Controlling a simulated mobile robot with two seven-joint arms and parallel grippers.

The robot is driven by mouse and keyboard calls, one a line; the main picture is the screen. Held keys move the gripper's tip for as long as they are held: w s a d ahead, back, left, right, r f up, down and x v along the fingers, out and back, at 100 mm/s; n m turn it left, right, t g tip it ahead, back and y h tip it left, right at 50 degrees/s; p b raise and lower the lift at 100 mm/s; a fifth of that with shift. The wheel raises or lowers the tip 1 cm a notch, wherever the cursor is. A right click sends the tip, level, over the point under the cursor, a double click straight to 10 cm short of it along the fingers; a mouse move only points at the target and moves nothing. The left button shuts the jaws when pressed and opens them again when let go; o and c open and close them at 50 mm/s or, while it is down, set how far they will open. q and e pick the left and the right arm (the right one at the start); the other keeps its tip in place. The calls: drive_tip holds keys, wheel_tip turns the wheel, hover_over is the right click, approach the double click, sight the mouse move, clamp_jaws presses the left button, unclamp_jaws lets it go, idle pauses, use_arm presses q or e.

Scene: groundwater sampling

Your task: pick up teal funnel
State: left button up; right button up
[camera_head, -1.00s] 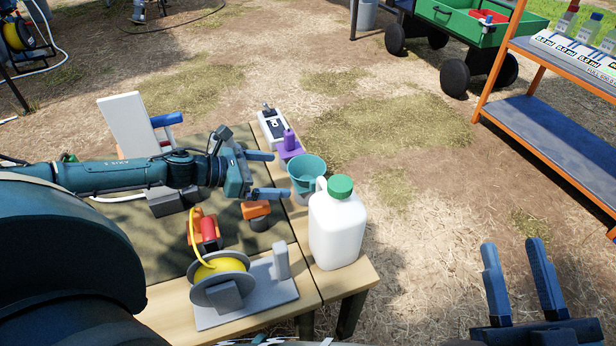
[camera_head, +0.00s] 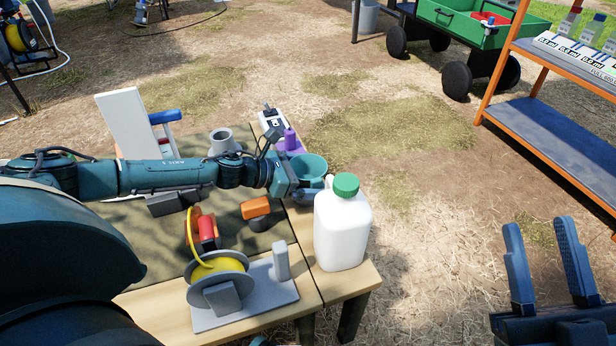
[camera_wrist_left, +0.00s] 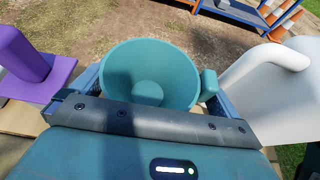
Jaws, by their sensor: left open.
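The teal funnel (camera_head: 309,168) stands on the wooden table (camera_head: 358,278) near its right edge, behind the white jug. In the left wrist view the funnel (camera_wrist_left: 150,72) fills the middle, with its wide mouth facing the camera and a small tab on its right side. My left gripper (camera_head: 305,180) is open, with one finger on each side of the funnel; whether they touch it I cannot tell. Its fingers (camera_wrist_left: 155,95) are partly hidden by the gripper body in the wrist view. My right gripper (camera_head: 541,262) is open and empty at the lower right, away from the table.
The white jug (camera_head: 341,232) with a green cap stands close in front of the funnel. A purple holder (camera_head: 290,138) stands close behind it. A yellow reel (camera_head: 219,280) and an orange-topped tool (camera_head: 256,208) are nearby. An orange-framed shelf (camera_head: 560,135) stands at right.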

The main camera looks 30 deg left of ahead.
use_arm(q)
drive_tip(key=c, duration=0.7)
drive_tip(key=shift+o, duration=0.2)
drive_tip(key=shift+r, duration=0.1)
drive_tip(key=shift+r+p, duration=0.3)
drive_tip(key=shift+r, duration=0.05)
wheel_tip(320, 180, up, 5)
drive_tip(key=p, duration=0.3)
drive_tip(key=shift+f, duration=0.15)
wheel_tip(320, 180, up, 4)
drive_tip(key=shift+p, duration=1.2)
drive_tip(key=shift+r, duration=0.25)
drive_tip(key=shift+s+a, duration=0.1)
use_arm(e)
drive_tip(key=f+m+g+h, duration=0.1)
drive_tip(key=f+h, duration=0.1)
drive_tip(key=s+f+m+h, duration=0.1)
drive_tip(key=f+m+h, duration=0.1)
drive_tip(key=shift+s+a+f+g, duration=0.15)
drive_tip(key=shift+f+g, duration=0.1)
drive_tip(key=shift+g, duration=0.15)
